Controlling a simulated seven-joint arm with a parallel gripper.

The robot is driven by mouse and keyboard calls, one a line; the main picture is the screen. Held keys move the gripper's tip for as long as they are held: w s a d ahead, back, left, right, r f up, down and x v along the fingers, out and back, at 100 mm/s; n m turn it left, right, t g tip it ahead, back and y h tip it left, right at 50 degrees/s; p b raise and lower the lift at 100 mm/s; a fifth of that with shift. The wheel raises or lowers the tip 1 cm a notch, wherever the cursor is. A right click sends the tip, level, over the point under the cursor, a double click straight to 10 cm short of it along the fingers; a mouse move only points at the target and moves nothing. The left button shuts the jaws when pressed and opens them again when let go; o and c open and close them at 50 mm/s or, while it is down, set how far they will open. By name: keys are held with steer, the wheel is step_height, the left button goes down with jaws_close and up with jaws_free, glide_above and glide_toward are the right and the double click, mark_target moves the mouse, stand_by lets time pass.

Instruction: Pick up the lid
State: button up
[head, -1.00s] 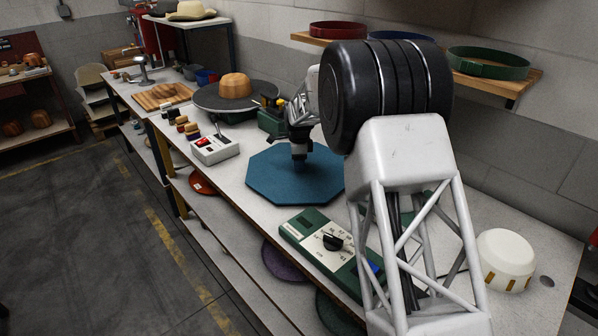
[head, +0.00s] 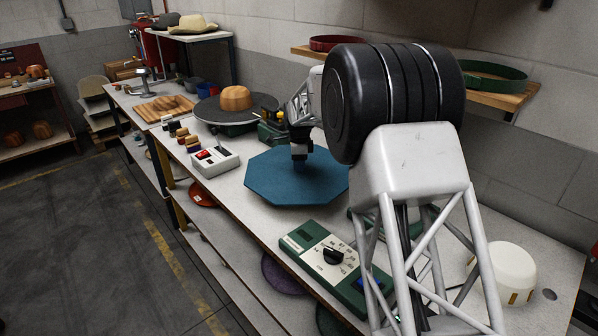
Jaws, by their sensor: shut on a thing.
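The lid (head: 275,190) is a flat blue octagonal plate with a small blue knob at its middle. It is over the white bench in the middle of the head view and looks level. My gripper (head: 299,163) points straight down over the lid's centre and is shut on the knob. The fingers are small and partly dark in this view. The lid appears slightly above the bench, but its underside and what lies below it are hidden. My own arm covers the area to the right of the lid.
A white switch box (head: 215,160) stands left of the lid and a green control panel (head: 330,262) in front. A grey disc with a wooden hat block (head: 236,98) is behind. A white dome (head: 508,268) sits at the right. A shelf (head: 510,95) hangs on the wall.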

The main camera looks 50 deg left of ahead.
steer(key=shift+r, duration=2.65)
